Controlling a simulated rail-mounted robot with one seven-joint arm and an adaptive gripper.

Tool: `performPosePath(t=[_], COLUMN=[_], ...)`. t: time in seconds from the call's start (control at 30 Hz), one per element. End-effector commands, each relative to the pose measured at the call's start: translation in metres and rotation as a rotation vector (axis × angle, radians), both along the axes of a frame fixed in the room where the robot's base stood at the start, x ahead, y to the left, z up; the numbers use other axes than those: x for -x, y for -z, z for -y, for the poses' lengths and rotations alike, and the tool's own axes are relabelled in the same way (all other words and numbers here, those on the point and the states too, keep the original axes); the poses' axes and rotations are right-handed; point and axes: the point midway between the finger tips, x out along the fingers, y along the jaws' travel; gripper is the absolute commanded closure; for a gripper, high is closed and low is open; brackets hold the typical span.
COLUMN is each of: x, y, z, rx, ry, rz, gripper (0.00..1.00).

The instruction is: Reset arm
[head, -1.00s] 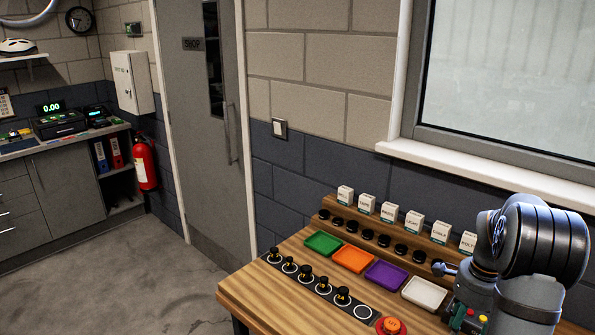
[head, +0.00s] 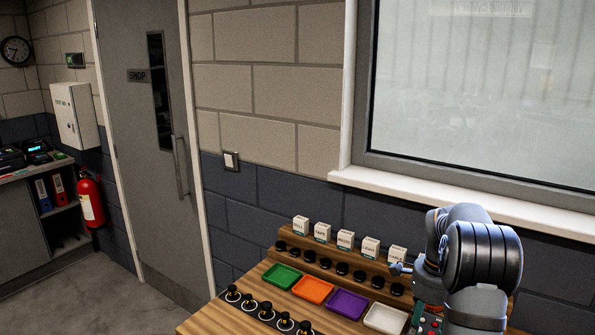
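My arm (head: 478,262) rises at the right side of the head view, folded, with a thick dark ribbed link on top. It stands over the right part of the wooden bench (head: 215,318). The fingers of my gripper cannot be made out; the arm's own links hide that end. I cannot tell whether it is open or shut, or whether it holds anything.
Green (head: 283,276), orange (head: 312,289), purple (head: 347,304) and white (head: 385,318) trays line the bench. Behind them a stepped wooden rack (head: 285,233) bears black knobs and small labelled boxes (head: 345,239). Several black plungers (head: 267,310) stand in front. A window is behind.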

Motion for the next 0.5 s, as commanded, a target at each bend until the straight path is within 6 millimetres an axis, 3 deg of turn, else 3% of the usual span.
performPosePath(t=[0.13, 0.5], x=[-0.007, -0.032], y=[-0.008, 0.032], z=[-0.033, -0.088], rx=[0.0, -0.001], ry=[-0.063, -0.059], rz=[-0.001, -0.003], gripper=[0.47, 0.47])
